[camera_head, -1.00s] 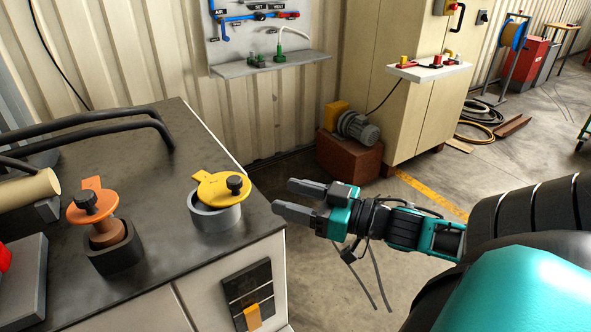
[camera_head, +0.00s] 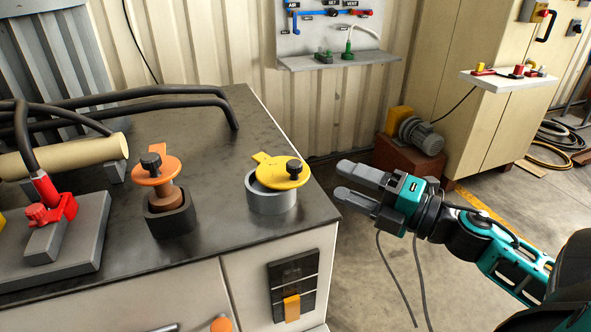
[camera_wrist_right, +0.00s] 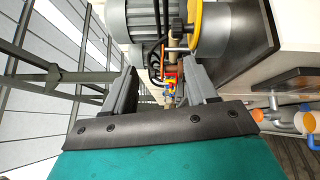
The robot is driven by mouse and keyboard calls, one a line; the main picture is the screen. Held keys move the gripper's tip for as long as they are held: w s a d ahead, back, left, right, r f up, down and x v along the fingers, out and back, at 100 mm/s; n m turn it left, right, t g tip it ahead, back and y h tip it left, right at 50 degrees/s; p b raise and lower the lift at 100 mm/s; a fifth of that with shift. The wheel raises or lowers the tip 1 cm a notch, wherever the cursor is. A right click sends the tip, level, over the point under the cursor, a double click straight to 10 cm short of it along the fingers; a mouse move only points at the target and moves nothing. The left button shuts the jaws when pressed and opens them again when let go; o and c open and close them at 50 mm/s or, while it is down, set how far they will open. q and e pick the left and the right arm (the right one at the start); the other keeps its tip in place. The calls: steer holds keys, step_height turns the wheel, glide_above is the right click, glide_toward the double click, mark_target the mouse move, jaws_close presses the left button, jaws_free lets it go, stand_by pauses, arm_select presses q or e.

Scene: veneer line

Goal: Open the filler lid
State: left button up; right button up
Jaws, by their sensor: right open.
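I cannot tell by label which is the filler lid. My right gripper (camera_head: 346,181) is open and empty, beyond the cabinet's right edge and apart from the yellow lid. In the right wrist view the yellow lid (camera_wrist_right: 194,28) shows edge-on, past the open fingers (camera_wrist_right: 162,88). My left gripper is out of view.
The cabinet top (camera_head: 225,150) carries black hoses (camera_head: 130,103) behind and a red clamp (camera_head: 52,207) on grey blocks at left. A grey motor (camera_head: 420,136) on a brown box stands behind my right gripper. Floor is free right of the cabinet.

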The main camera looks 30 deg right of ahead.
mark_target(301, 166)
steer(key=w+a+n, duration=0.1)
steer(key=w+n, duration=0.2)
steer(key=n, duration=0.2)
steer(key=w+a+n+p, duration=0.1)
steer(key=w+n, duration=0.3)
steer(key=n, duration=0.1)
steer(key=w+a+f+n+h+p, duration=0.1)
steer(key=w+n, duration=0.3)
steer(key=n, duration=0.1)
steer(key=shift+n, duration=0.3)
steer(key=shift+w+a+f+p, duration=0.2)
steer(key=shift+w+p, duration=0.2)
steer(key=shift+w, duration=0.15)
jaws_close()
